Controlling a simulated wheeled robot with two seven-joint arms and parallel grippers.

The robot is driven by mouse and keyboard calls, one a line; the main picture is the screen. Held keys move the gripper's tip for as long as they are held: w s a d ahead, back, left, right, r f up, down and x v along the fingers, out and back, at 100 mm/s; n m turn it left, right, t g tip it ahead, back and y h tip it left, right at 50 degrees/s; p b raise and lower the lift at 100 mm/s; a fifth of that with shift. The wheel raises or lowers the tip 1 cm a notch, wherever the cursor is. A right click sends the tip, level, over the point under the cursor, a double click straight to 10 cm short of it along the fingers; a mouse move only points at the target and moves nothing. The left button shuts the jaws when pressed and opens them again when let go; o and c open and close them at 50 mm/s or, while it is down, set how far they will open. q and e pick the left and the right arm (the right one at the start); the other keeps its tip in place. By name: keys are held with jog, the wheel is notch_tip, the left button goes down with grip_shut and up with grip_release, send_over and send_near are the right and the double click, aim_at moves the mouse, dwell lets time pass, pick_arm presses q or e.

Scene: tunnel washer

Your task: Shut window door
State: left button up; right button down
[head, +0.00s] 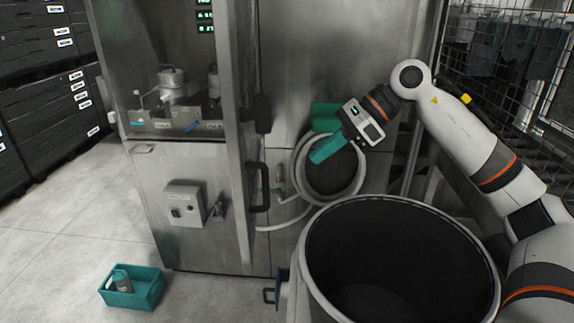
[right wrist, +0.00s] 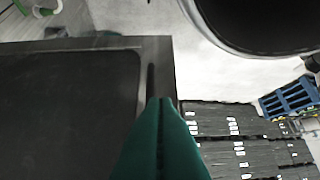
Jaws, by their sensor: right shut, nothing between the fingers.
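The window door (head: 237,150) is a tall metal-framed panel on the front of the steel washer cabinet. In the head view I see it at a steep angle, with a black handle (head: 260,187) on its right side. How far it stands open I cannot tell. My right gripper (head: 325,150) is to the right of the handle, apart from it, with its teal fingers shut and empty. In the right wrist view the closed fingers (right wrist: 162,110) overlap the edge of a dark metal-framed panel (right wrist: 70,95); contact is unclear. My left gripper is not in view.
A large dark drum (head: 400,215) stands at front right, below my right arm. A coiled pale hose (head: 358,178) hangs behind the gripper. A teal crate (head: 148,290) with a bottle lies on the floor. Wire mesh fencing (head: 515,50) stands at right; the left floor is clear.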

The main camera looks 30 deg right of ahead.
jog(key=p, duration=0.2)
send_near(246, 196)
jog(key=p+x, duration=0.3)
jog(key=x, duration=0.1)
jog(key=shift+a+f, duration=0.1)
jog(key=shift+f, duration=0.35)
jog(key=shift+w+a+f, duration=0.15)
jog(key=shift+w+a, duration=0.15)
jog(key=shift+a, duration=0.2)
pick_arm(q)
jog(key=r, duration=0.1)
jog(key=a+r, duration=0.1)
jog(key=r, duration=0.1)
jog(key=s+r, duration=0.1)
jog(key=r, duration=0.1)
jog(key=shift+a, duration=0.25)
pick_arm(e)
jog(key=shift+w+f, duration=0.1)
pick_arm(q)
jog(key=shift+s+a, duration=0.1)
